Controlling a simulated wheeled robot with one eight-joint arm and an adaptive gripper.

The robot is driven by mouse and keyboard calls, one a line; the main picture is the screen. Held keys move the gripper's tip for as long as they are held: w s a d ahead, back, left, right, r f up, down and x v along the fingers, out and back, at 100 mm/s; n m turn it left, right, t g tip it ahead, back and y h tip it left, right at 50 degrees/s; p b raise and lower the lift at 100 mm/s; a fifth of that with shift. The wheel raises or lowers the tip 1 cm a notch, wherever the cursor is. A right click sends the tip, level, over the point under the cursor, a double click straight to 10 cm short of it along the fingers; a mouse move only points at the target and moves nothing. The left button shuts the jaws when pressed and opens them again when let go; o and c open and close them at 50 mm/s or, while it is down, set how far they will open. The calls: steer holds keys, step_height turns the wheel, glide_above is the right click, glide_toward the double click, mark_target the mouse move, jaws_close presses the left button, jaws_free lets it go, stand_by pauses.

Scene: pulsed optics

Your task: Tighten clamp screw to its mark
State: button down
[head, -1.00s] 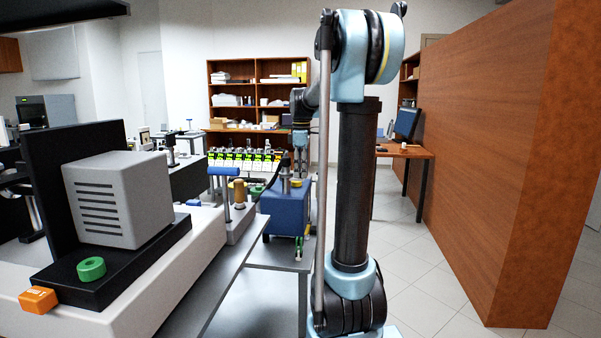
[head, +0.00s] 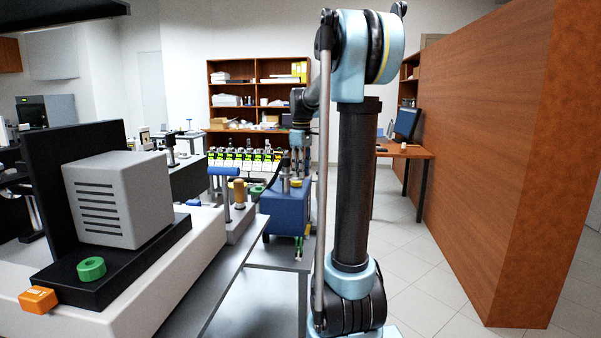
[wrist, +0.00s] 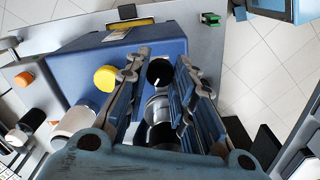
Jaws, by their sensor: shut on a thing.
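In the wrist view, a black knob (wrist: 160,72) with a short white mark sits between the fingertips of my gripper (wrist: 161,66). It looks like the clamp screw's head, and my gripper is shut on it. A silver cylinder (wrist: 157,108) shows between the fingers, closer to the camera. Below the knob is a blue box (wrist: 80,70), which also stands on the bench in the head view (head: 287,212). I cannot tell which mark the screw's line faces.
A yellow round knob (wrist: 105,78) is left of my fingers. Orange (wrist: 24,80) and green (wrist: 211,19) parts lie near the box. In the head view, a blue-handled post (head: 224,190) and a tan knob (head: 239,192) stand left of the box. A wooden partition (head: 500,150) is at right.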

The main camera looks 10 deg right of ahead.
steer(key=shift+w, duration=0.15)
steer(key=c, duration=1.3)
jaws_free()
steer(key=shift+c, duration=0.2)
steer(key=shift+r, duration=0.1)
step_height(320, 180, up, 12)
